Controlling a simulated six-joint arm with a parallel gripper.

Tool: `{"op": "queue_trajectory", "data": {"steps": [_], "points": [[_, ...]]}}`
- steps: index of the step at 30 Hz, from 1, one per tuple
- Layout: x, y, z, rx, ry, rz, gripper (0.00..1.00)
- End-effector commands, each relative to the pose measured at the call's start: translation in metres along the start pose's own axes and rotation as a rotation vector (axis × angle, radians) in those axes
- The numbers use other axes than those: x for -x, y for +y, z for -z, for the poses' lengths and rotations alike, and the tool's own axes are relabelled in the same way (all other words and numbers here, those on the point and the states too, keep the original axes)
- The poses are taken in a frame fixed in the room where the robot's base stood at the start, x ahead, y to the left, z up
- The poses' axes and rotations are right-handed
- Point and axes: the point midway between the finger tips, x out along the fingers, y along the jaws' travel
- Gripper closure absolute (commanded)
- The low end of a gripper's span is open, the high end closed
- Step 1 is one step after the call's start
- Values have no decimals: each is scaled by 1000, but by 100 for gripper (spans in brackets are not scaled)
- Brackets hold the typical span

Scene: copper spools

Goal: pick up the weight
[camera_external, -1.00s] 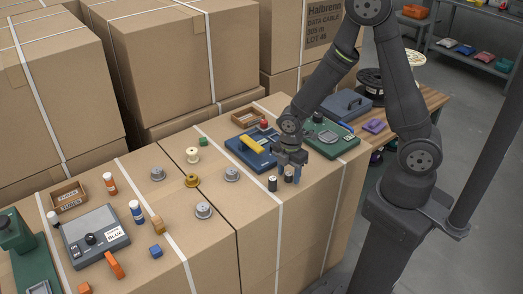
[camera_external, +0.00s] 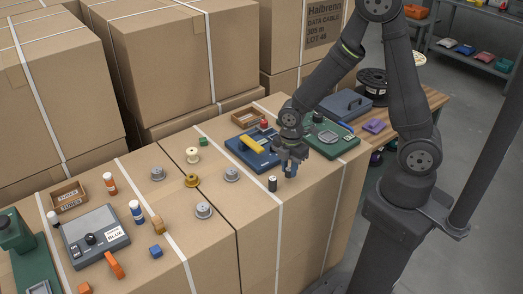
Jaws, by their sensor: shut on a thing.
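My gripper (camera_external: 291,170) points down at the right part of the carton top, just in front of the blue scale-like device (camera_external: 255,153). It is shut on a small grey piece, which I take to be the weight (camera_external: 289,174). The fingers hide most of it, and I cannot tell whether it touches the carton. A dark upright cylinder with a lighter top (camera_external: 272,184) stands just left of the gripper, apart from it.
A green device (camera_external: 328,140) lies behind and right of the gripper. Several spools, such as the brass one (camera_external: 191,180), stand to the left. The carton top in front of the gripper is clear.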

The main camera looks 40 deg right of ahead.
Motion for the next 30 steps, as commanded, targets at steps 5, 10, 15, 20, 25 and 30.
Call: {"op": "queue_trajectory", "data": {"steps": [5, 10, 15, 20, 25, 30], "points": [[28, -1, -12, -6, 2, -4, 100], [51, -9, -51, -7, 2, -5, 100], [70, -14, -83, -6, 1, -3, 100], [81, -18, -102, -4, 0, -2, 100], [87, -20, -112, -1, 0, -1, 100], [89, -21, -115, 0, 0, 0, 100]]}}
